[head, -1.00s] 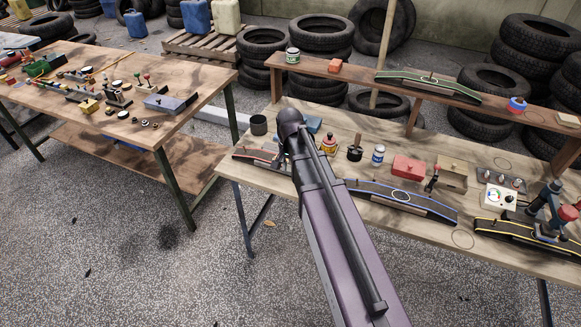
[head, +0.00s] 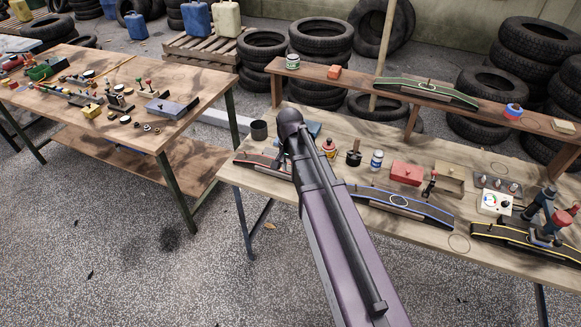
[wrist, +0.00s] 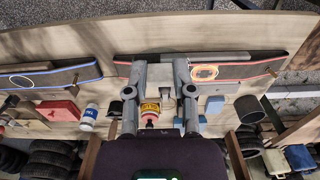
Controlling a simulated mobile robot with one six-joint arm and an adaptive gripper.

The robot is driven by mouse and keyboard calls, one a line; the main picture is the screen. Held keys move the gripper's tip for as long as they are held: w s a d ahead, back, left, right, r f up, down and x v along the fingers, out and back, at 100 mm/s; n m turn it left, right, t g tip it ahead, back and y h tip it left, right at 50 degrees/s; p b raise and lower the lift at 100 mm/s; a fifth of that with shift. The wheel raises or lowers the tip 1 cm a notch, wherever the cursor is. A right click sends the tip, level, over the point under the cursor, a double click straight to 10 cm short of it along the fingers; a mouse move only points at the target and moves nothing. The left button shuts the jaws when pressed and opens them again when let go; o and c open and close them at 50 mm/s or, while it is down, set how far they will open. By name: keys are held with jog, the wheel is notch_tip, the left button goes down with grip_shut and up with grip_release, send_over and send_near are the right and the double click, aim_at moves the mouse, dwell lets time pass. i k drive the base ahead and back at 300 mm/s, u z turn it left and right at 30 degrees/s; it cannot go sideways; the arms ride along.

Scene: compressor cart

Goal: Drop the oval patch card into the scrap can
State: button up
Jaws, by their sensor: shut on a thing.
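In the wrist view my gripper (wrist: 160,68) is over the red-edged dark strip (wrist: 245,72). A small greyish piece shows between its fingertips. It seems to be the oval patch card, but its outline is hard to make out. An orange oval mark lies on the strip, just right of the fingers. The scrap can, a dark open cylinder, stands to the right of the gripper in the wrist view (wrist: 249,108), apart from it. In the head view the can (head: 259,131) is at the bench's back left, and my arm hides the gripper.
A yellow-and-red bottle (head: 328,149), a white-and-blue bottle (head: 376,160) and a red box (head: 406,172) stand on the bench. A blue-edged strip (head: 435,212) lies along its front. A raised shelf (head: 350,83) runs behind. Another workbench (head: 185,130) is left.

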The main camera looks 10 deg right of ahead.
aim_at(261, 132)
jog(key=k, duration=0.65)
jog(key=z, duration=0.35)
jog(key=i, duration=1.65)
jog(key=u, duration=0.65)
